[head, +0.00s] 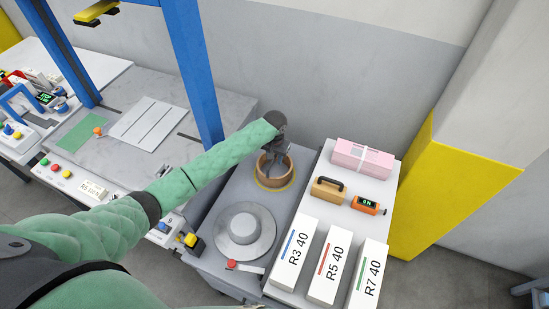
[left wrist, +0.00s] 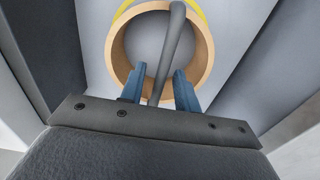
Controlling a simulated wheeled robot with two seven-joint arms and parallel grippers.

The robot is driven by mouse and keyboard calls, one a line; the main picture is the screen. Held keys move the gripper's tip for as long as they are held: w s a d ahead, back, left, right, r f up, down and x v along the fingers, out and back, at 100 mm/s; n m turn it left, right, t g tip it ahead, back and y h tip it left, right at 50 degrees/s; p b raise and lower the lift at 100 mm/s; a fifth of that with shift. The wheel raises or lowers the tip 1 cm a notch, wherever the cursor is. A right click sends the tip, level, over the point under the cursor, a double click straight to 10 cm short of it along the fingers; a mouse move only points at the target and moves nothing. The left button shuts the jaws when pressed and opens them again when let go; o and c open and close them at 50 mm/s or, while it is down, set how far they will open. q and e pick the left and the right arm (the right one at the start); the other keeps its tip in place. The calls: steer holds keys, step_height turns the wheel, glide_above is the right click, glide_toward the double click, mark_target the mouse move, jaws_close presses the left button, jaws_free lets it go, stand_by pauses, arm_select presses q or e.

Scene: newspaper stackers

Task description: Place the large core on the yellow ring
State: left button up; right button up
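The large core (head: 266,169), a short tan cylinder, stands upright on the grey surface with the yellow ring (head: 275,188) showing around its base. In the left wrist view the core's tan rim (left wrist: 118,52) and part of the yellow ring (left wrist: 121,11) show beyond my fingers. My left gripper (head: 274,158) is right over the core. In the left wrist view its blue fingers (left wrist: 160,78) are apart. A grey bar (left wrist: 172,45) runs between them across the core's opening, with gaps beside it. My right gripper is not in view.
A round grey disc (head: 262,232) with a hub lies in front of the core. To the right, a white table (head: 300,213) holds labelled white boxes (head: 328,265), a pink pack (head: 362,157) and a wooden block with a handle (head: 327,191). A blue frame (head: 193,70) stands at left.

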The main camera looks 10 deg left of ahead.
arm_select(q)
step_height(320, 180, up, 4)
steer(key=p, duration=0.2)
steer(key=shift+r+p, duration=0.1)
steer(key=shift+p, duration=0.3)
steer(key=shift+r, duration=2.85)
